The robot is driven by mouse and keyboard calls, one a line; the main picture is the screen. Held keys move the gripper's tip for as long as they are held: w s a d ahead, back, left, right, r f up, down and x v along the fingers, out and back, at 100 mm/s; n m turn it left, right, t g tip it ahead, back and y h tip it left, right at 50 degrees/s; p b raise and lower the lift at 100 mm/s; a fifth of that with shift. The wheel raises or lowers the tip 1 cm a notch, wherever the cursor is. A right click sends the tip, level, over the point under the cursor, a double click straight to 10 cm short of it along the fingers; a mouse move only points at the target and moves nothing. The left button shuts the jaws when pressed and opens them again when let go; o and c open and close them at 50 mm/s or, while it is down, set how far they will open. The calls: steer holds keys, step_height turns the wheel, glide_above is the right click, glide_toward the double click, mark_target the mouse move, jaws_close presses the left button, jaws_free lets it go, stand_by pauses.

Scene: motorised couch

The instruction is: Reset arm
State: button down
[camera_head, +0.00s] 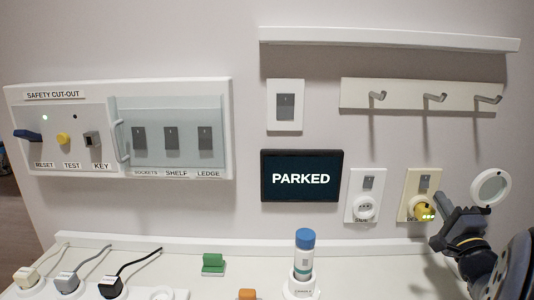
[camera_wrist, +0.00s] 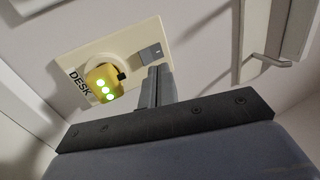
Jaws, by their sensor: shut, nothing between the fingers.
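My gripper (camera_head: 441,222) is at the right of the head view, just right of the DESK socket and in front of the wall. It is shut and empty. In the wrist view its narrow fingers (camera_wrist: 157,86) are together, pointing at the socket plate. The cream DESK socket plate (camera_wrist: 133,42) carries a yellow plug (camera_wrist: 103,84) with green lights. The plug also shows in the head view (camera_head: 423,211). My fingers look close beside the plug; whether they touch the plate I cannot tell.
A screen (camera_head: 301,175) reads PARKED. A hook rail (camera_head: 420,103) and a shelf (camera_head: 390,39) are above. A safety cut-out panel (camera_head: 120,128) is at left. On the ledge stand a blue-capped bottle (camera_head: 304,254), a green block (camera_head: 213,264) and several plugs. A round white ring (camera_head: 490,187) is near my arm.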

steer(key=v, duration=0.8)
steer(key=shift+w, duration=0.1)
